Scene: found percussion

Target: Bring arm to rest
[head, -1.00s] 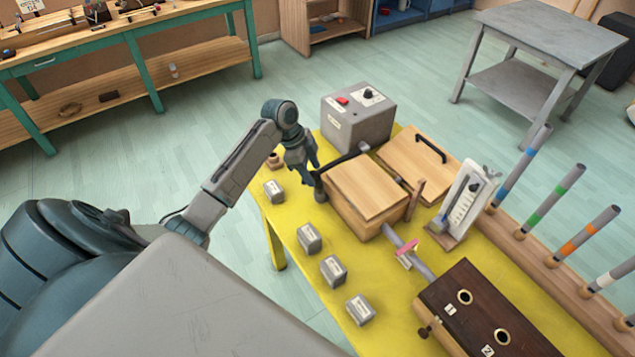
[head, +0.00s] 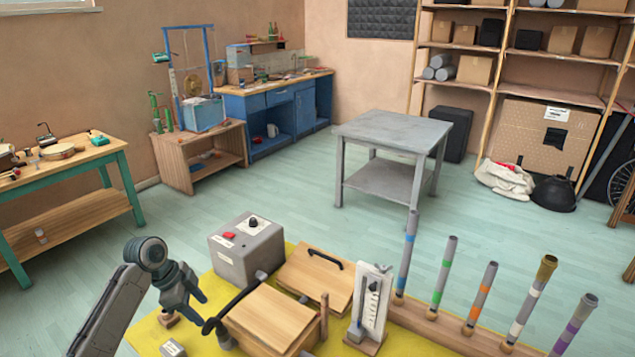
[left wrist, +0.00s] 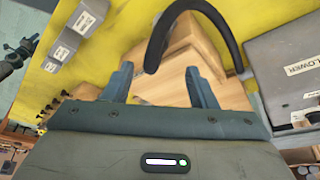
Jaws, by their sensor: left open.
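My left gripper (head: 196,306) is open and empty. It hangs above the yellow table (head: 148,332), at the left side of a wooden box (head: 268,318). In the left wrist view, its two fingers (left wrist: 160,86) stand apart. The wooden box (left wrist: 188,55) and a black curved hose (left wrist: 190,8) show beyond them. In the head view, the hose passes close by the fingers; I cannot tell whether they touch. My right gripper is not in view.
A grey blower box (head: 246,258) stands behind the gripper. A wooden lid with a black handle (head: 318,280), a gauge stand (head: 372,305) and several upright tubes (head: 443,270) stand to the right. Small grey blocks (left wrist: 79,25) lie on the table. A grey side table (head: 395,135) stands beyond open floor.

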